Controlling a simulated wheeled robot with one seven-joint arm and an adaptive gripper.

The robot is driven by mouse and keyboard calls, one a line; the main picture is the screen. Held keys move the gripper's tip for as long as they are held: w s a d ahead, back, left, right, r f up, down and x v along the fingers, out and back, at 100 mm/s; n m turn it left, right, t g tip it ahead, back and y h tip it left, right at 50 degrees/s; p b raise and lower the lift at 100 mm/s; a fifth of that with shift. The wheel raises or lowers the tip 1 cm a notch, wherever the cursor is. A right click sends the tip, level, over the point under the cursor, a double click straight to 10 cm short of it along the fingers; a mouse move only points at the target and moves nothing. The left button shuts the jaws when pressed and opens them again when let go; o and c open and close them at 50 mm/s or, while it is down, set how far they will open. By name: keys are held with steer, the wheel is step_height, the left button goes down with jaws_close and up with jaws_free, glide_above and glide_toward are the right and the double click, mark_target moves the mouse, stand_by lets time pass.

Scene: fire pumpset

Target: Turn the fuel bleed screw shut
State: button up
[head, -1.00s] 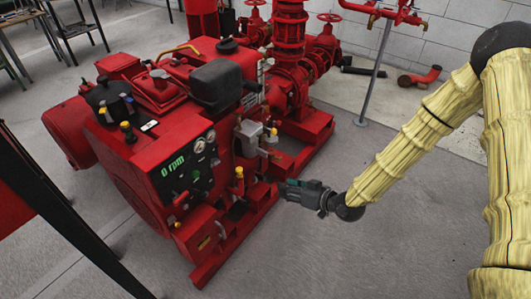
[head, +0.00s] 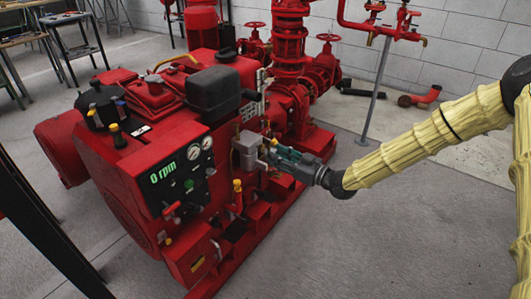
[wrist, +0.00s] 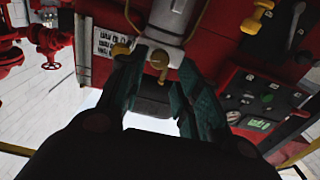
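In the wrist view, a small brass wing-shaped screw (wrist: 158,60), likely the fuel bleed screw, sits below a grey cylindrical housing (wrist: 172,20) on the red pump engine. A second brass fitting (wrist: 121,50) is just left of it. My gripper (wrist: 156,62) has its two green fingers spread apart, with the brass screw between and just past the tips; I cannot tell whether they touch it. In the head view, my gripper (head: 270,150) is at the engine's right side, beside the grey housing (head: 247,150). The screw is too small to make out there.
The engine's control panel (head: 180,172) reads 0 rpm and faces forward. A yellow-topped fitting (head: 237,190) stands below my gripper. Red valves and pipes (head: 290,70) rise behind. A thin grey post (head: 376,90) stands at right. The floor at front right is clear.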

mark_target(263, 149)
steer(key=shift+b+x, duration=0.45)
steer(key=shift+x, duration=2.3)
jaws_close()
